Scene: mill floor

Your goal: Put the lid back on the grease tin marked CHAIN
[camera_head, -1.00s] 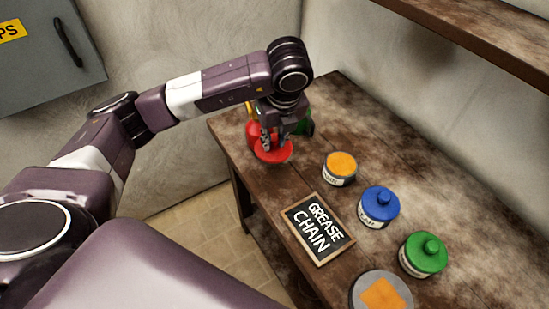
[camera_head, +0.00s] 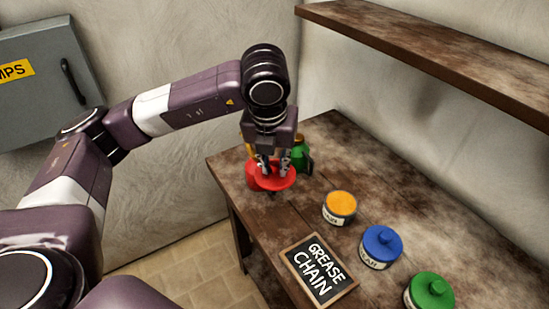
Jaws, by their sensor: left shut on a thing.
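My left gripper (camera_head: 273,166) is shut on a red lid (camera_head: 280,183) at the far left part of the bench, fingers pointing down. An open tin (camera_head: 339,216) with orange grease and a pale label stands to the right of and nearer than the lid, apart from it. Its label is too small to read. A blue-lidded tin (camera_head: 381,248) and a green-lidded tin (camera_head: 430,291) stand farther right. A framed board (camera_head: 318,270) reading GREASE CHAIN lies in front of the open tin. My right gripper is out of view.
The wooden bench (camera_head: 350,150) is bare behind the tins. Red, yellow and green (camera_head: 301,155) things stand partly hidden behind my left gripper. A wall shelf (camera_head: 420,55) hangs above the bench at right. A grey cabinet (camera_head: 45,85) is on the left wall.

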